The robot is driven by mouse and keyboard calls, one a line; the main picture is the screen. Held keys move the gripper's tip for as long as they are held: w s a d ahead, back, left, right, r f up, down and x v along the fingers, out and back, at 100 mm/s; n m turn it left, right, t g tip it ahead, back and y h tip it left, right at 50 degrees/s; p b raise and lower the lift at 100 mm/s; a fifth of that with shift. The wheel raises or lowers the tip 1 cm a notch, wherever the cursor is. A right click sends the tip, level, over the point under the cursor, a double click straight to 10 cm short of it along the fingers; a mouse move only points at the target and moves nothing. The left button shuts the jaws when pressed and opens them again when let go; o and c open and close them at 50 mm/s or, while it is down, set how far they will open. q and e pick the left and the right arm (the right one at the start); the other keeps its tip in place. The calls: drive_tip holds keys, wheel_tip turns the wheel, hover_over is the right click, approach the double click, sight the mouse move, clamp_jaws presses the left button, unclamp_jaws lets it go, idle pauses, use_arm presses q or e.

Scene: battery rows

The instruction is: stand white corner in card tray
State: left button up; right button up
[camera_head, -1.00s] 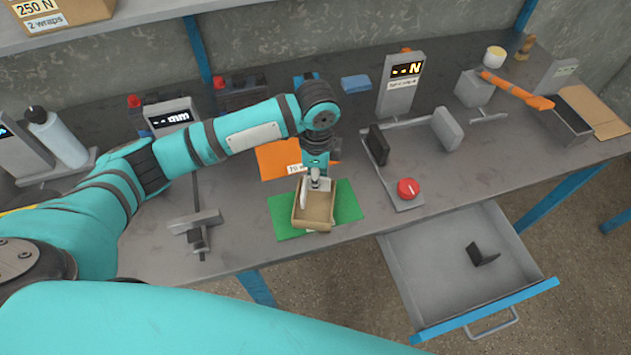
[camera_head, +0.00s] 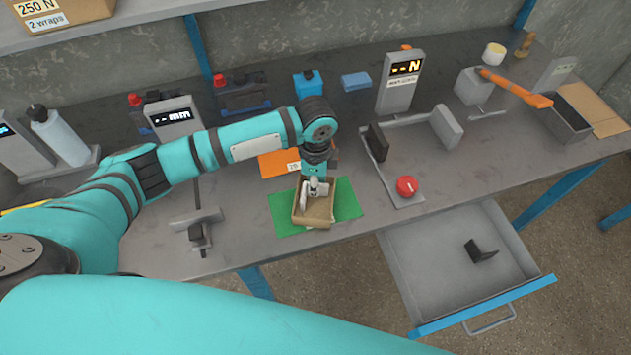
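The card tray (camera_head: 315,224) is a small open brown box on a green mat (camera_head: 347,200) near the front edge of the bench. My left gripper (camera_head: 315,190) points down into the tray from above. A small white piece, which looks like the white corner (camera_head: 307,192), shows at the fingers inside the tray walls. The fingers and the piece overlap, so I cannot tell whether they grip it or whether it touches the tray floor. My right gripper is not in view.
An orange mat (camera_head: 272,163) lies behind the tray. A grey fixture with a red knob (camera_head: 407,186) stands to the right, and a clamp-like tool (camera_head: 200,228) to the left. An open drawer (camera_head: 420,265) holds a black corner (camera_head: 482,250) and juts out in front.

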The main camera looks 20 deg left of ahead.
use_arm(q)
drive_tip(key=shift+r, duration=0.1)
wheel_tip(320, 180, up, 12)
drive_tip(key=b, duration=0.1)
idle(0.4)
idle(0.4)
